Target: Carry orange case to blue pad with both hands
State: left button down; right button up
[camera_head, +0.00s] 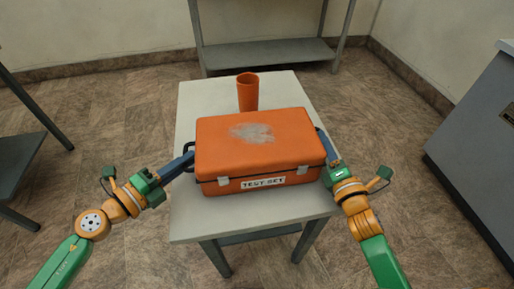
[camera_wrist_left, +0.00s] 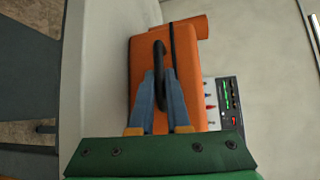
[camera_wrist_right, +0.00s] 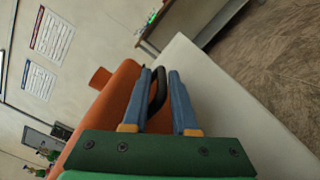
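The orange case (camera_head: 262,152), labelled TEST SET, sits on the pale table (camera_head: 205,228), with a worn grey patch on its lid. My left gripper (camera_head: 190,160) is at the case's left side. In the left wrist view its blue fingers lie close on both sides of the dark left handle (camera_wrist_left: 160,62), with no clear gap. My right gripper (camera_head: 322,135) is at the right side. In the right wrist view the right handle (camera_wrist_right: 158,93) lies between its fingers (camera_wrist_right: 160,78), which stand wider apart. No blue pad shows in any view.
An orange cup-like cylinder (camera_head: 247,92) stands behind the case on the table. A grey shelf (camera_head: 265,54) is at the back wall, a grey cabinet (camera_head: 480,140) at the right, another table (camera_head: 18,155) at the left. Floor between them is clear.

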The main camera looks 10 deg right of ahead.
jog(key=shift+f, duration=0.1)
grip_shut()
pick_arm(q)
jog(key=shift+w+a, duration=0.1)
jog(key=shift+a, duration=0.1)
pick_arm(e)
jog(key=shift+s+d+f, duration=0.1)
jog(key=shift+s+f, duration=0.05)
jog(key=shift+f, duration=0.15)
dwell(0.6)
pick_arm(q)
jog(key=shift+r, duration=0.1)
pick_arm(e)
jog(key=shift+r, duration=0.15)
